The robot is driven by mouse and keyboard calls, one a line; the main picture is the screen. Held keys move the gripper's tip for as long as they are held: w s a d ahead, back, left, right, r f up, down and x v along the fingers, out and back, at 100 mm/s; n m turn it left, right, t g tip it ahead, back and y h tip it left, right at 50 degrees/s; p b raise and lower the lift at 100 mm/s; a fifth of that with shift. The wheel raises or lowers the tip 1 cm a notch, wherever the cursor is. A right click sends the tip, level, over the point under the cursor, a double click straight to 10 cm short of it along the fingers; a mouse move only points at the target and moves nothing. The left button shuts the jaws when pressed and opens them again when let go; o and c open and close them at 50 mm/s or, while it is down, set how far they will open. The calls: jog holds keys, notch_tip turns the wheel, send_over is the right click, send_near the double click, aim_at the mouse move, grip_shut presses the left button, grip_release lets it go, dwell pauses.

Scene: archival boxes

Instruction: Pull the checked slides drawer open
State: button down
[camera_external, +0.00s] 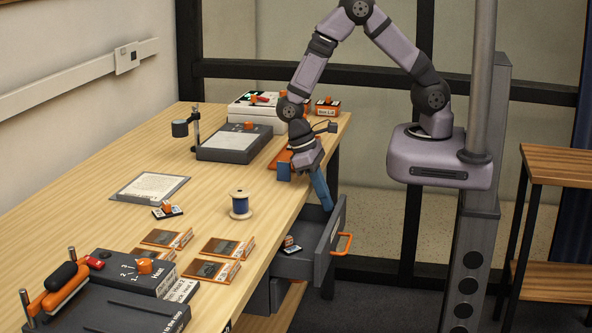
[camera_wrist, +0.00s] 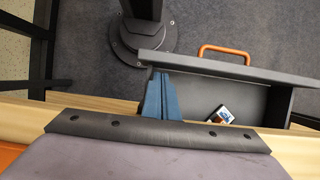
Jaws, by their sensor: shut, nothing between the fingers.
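A grey drawer (camera_external: 335,222) stands pulled out from under the right edge of the table. An orange bar handle (camera_external: 344,244) is on its front. In the wrist view the open drawer (camera_wrist: 215,66) and its orange handle (camera_wrist: 224,50) also show. No label naming the drawer is readable. A small tag-like item (camera_external: 291,246) lies inside; the wrist view shows it too (camera_wrist: 221,115). My gripper (camera_external: 326,205) has blue fingers, shut and empty, pointing down near the drawer's far end. In the wrist view my fingers (camera_wrist: 160,96) overlap the drawer's left end, apart from the handle.
On the table are a blue thread spool (camera_external: 240,204), several orange-framed slides (camera_external: 210,270), a grey box with a dial (camera_external: 125,272), a paper sheet (camera_external: 150,187) and a dark flat box (camera_external: 234,143). A wooden shelf (camera_external: 560,160) stands at right.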

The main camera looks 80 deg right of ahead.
jog(key=shift+x, duration=1.15)
jog(key=s+p, duration=0.1)
jog(key=s, duration=0.8)
jog(key=p+v, duration=1)
